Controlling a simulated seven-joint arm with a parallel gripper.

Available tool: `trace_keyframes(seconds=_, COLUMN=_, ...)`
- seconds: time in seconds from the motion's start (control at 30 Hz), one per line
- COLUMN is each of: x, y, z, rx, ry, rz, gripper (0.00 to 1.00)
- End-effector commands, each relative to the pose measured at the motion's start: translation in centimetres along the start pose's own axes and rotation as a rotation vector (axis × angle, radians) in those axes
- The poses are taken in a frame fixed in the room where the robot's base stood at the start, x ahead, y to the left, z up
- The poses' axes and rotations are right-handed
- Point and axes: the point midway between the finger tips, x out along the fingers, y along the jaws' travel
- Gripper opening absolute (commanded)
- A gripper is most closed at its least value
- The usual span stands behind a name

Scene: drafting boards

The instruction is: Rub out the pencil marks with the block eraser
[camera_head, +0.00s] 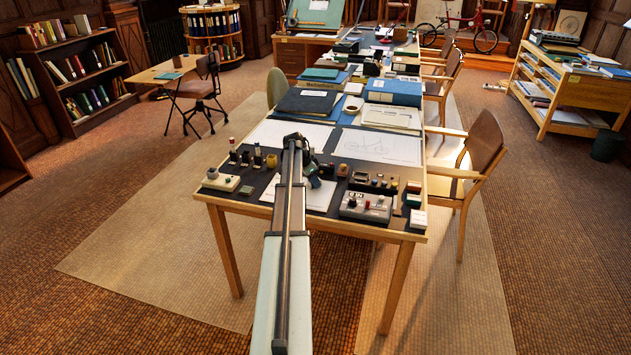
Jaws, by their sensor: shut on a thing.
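My gripper (313,178) is at the far end of my arm, low over the near part of the long table. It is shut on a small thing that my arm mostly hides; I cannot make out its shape. A white sheet (318,198) lies beneath and around the gripper, partly covered by my arm. Any pencil marks on this sheet are too small or hidden to tell. A larger sheet with a faint bicycle drawing (378,147) lies further back on the right. I cannot tell which small block, if any in the open, is the block eraser.
Small bottles and blocks (246,158) stand left of the gripper. A grey device with knobs (366,206) and a white box (417,219) stand at right. Blue and black folders (393,92) lie behind. A wooden chair (472,165) stands at the table's right side.

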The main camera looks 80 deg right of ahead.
Motion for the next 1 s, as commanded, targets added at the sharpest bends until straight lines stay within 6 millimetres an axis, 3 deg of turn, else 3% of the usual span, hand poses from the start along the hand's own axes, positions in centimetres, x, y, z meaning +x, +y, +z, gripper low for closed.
trace_keyframes(seconds=1.0, x=0.4, y=1.1, z=-1.0, rx=0.000, ry=0.001, rz=0.000, gripper=0.09)
